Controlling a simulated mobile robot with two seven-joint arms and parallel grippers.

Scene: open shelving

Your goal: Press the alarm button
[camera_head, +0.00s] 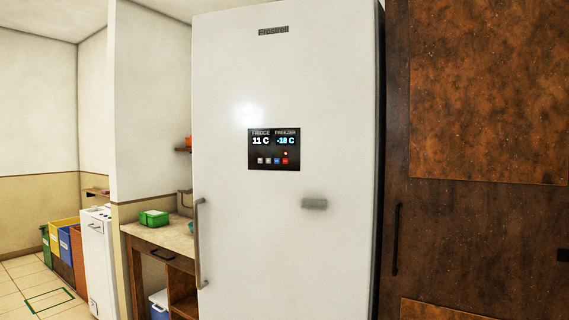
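A tall white fridge (245,220) stands upright in the middle of the view with its door shut. A black control panel (274,149) sits on the door and reads fridge 11 C and freezer -18 C. A small red light (285,153) glows just above that row. The button labels are too small to read. Neither of my grippers is in view.
A vertical handle (199,243) is on the fridge's left edge, and a small grey piece (314,204) sticks out from the door below the panel. A brown cabinet (480,230) stands at right. A counter (165,236) with a green box (154,218) is at left.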

